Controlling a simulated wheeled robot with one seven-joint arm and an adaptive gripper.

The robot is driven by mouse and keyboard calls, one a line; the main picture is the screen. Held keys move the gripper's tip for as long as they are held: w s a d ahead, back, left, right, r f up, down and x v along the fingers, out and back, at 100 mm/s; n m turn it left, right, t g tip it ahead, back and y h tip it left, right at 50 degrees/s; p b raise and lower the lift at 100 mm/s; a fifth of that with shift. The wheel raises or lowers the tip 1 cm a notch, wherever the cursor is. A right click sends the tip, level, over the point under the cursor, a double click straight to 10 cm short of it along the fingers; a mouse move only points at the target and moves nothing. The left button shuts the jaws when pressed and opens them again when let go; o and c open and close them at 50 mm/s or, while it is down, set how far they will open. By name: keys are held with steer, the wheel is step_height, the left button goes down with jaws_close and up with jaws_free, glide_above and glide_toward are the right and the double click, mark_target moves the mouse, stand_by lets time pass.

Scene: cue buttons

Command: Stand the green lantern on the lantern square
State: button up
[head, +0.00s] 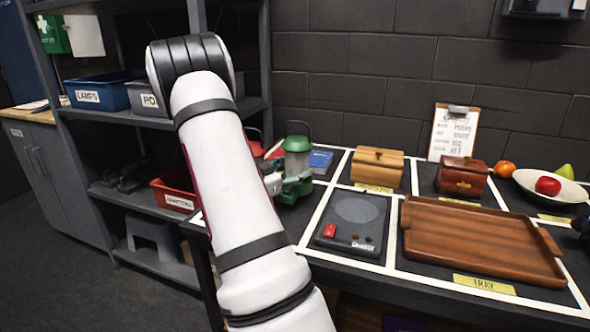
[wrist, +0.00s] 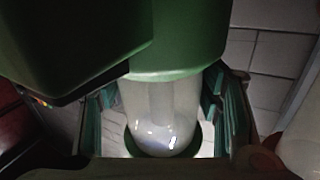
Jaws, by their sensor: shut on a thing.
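The green lantern (head: 298,146) is upright at the far left end of the table in the head view, with its handle up and pale glass below the cap. My gripper (head: 294,184) is shut on it from the front left. In the wrist view the lantern's green cap and clear glass (wrist: 165,115) fill the middle, with the fingers of my gripper (wrist: 166,108) on both sides of the glass. The lantern's base is partly hidden, and I cannot tell whether it touches the table. No square labelled for the lantern is readable; my arm covers the table's left end.
A red lantern (head: 254,147) shows partly behind my arm. A blue book-like item (head: 321,160) lies right behind the green lantern. A wooden box (head: 377,167), a dark button panel (head: 352,222) and a wooden tray (head: 480,240) stand to the right. Shelves with bins (head: 103,92) are left.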

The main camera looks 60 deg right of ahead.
steer(key=shift+f+b, duration=0.35)
steer(key=shift+f, duration=0.15)
steer(key=o, duration=1.9)
steer(key=shift+f, duration=0.1)
